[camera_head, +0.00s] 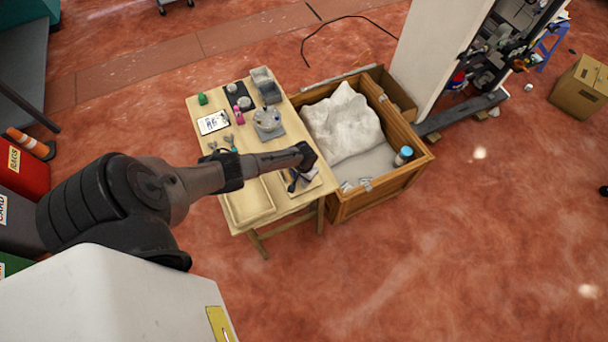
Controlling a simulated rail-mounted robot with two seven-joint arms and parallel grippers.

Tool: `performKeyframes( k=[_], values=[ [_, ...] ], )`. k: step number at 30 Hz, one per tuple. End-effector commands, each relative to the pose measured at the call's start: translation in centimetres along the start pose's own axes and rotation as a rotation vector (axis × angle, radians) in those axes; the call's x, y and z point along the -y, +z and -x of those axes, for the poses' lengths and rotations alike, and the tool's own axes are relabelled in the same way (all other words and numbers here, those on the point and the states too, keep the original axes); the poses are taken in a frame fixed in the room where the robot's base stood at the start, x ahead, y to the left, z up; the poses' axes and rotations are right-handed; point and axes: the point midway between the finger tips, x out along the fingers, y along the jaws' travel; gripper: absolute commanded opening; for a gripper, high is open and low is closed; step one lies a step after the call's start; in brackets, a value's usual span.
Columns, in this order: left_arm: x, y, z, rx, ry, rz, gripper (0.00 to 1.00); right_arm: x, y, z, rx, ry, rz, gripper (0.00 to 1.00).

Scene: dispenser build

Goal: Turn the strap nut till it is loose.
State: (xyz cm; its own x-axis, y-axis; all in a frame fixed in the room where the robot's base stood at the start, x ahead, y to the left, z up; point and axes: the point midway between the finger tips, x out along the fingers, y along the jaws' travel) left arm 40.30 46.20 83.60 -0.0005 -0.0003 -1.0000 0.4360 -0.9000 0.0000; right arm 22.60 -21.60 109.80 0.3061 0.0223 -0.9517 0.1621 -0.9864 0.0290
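I cannot pick out the strap nut in this view; it is too small or hidden. My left arm reaches in from the left over the front of the work table (207,157). My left gripper (306,157) is at its end, dark and small, above the table's right edge near the wooden crate (372,201). I cannot make out its fingers or whether it holds anything. Below it, a small tray (312,186) holds dark items. A round grey part (267,118) sits on a grey stand at the table's right side. My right gripper is not in view.
The crate holds white sheeting (343,122) and a blue-capped can (403,155). A white machine (432,50) stands behind. Floor in front is clear.

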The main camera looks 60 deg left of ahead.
Motion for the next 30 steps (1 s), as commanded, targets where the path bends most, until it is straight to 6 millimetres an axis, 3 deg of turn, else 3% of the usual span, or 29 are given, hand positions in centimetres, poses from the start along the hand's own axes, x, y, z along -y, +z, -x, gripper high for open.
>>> performKeyframes(
  k=[9, 10, 18, 26, 30],
  values=[
    [-0.1, 0.0, 0.1, 0.000, 0.001, 0.000, 0.00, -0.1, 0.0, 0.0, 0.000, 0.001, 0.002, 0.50],
    [-0.1, 0.0, 0.1, 0.000, 0.001, 0.000, 0.24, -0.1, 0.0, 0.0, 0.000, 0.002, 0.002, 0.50],
    [0.0, 0.0, 0.0, 0.000, 0.000, 0.000, 0.49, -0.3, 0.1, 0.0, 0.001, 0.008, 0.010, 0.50],
    [0.0, 0.0, 0.2, -0.001, 0.000, -0.001, 0.49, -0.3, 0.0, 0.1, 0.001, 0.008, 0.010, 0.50],
    [0.0, -0.1, 1.5, -0.003, 0.001, -0.002, 0.49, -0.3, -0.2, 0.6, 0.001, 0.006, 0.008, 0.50]
  ],
)
